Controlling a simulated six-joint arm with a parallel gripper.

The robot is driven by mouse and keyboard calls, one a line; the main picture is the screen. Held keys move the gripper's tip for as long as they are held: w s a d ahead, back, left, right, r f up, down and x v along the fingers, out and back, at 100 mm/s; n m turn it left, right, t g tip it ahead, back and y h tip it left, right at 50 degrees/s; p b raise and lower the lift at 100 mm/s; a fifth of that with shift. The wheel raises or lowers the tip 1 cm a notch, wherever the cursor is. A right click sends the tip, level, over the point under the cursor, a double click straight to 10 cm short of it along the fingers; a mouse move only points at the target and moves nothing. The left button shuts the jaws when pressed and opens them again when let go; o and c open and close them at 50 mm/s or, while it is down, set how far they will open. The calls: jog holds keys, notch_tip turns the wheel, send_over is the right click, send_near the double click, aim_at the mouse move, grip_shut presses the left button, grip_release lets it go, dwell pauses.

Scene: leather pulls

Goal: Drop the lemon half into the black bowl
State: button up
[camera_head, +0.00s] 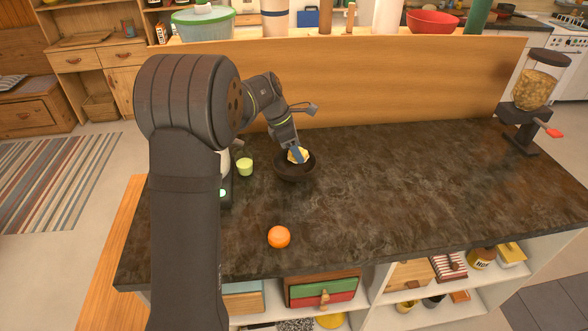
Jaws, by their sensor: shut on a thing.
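The lemon half (298,155) is a small pale yellow piece at the tip of my gripper (297,153). My gripper is shut on it and points down over the black bowl. The black bowl (294,174) stands upright on the dark countertop, left of the middle. The lemon half shows over the bowl's opening, towards its far side. I cannot tell whether it touches the bowl, and its lower edge is hard to make out.
An orange (279,237) lies nearer on the dark countertop (420,200). A wooden panel (400,85) rises along the back. A dispenser (535,92) stands at the far right. The counter's middle right is clear.

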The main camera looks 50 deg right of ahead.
jog(key=shift+f, duration=0.3)
jog(key=o, duration=1.2)
jog(key=shift+c, duration=0.2)
jog(key=shift+r, duration=0.1)
jog(key=v, duration=1.7)
